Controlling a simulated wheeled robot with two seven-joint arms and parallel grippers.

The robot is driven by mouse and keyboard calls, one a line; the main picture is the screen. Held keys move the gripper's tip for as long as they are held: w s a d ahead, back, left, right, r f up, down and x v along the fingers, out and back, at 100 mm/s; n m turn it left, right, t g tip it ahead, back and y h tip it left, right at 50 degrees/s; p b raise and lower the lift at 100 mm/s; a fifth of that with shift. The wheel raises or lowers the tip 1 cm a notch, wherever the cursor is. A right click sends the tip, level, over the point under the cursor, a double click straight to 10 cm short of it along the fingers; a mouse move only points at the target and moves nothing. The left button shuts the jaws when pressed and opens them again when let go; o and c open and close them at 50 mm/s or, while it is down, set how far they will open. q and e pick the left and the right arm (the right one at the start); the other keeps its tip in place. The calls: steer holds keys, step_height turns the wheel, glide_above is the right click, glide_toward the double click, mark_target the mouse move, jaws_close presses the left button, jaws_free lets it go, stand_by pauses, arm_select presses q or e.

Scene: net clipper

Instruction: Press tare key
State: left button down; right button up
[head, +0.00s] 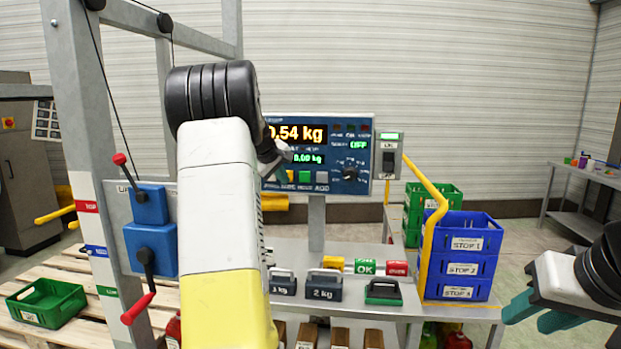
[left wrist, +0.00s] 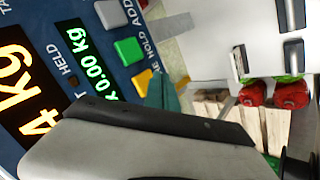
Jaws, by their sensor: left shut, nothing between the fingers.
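The scale's blue panel (head: 345,140) stands ahead, with its orange readout partly hidden by my left arm; ".54 kg" shows clearly. A smaller green readout shows 0.00 kg. In the left wrist view, the panel (left wrist: 88,68) has a grey ADD key (left wrist: 110,14), a green HOLD key (left wrist: 128,51) and a yellow key (left wrist: 141,83) whose label is partly covered and ends in E. My left gripper (head: 284,152) is shut and empty in front of the panel's lower left. Its teal fingertip (left wrist: 165,92) is beside the yellow key; contact cannot be told. My right gripper (head: 540,312) is far right, away from the panel.
A switch box (head: 388,155) adjoins the panel's right side. Below are dark weights (head: 324,287), a green OK block (head: 365,267) and stacked blue crates (head: 460,255). A grey post with a blue lever box (head: 150,205) stands left of my left arm.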

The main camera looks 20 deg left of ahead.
arm_select(q)
steer(key=shift+w, duration=0.15)
steer(key=shift+w+a, duration=0.1)
steer(key=shift+w, duration=0.15)
steer(key=shift+w+a, duration=0.1)
steer(key=shift+w, duration=0.3)
stand_by(0.8)
steer(key=shift+s, duration=0.1)
steer(key=shift+s+d, duration=0.2)
steer(key=shift+s, duration=0.5)
steer(key=shift+s, duration=0.1)
steer(key=s, duration=0.2)
steer(key=s+d, duration=0.1)
steer(key=s, duration=0.1)
steer(key=shift+s, duration=0.35)
steer(key=shift+d, duration=0.1)
stand_by(0.6)
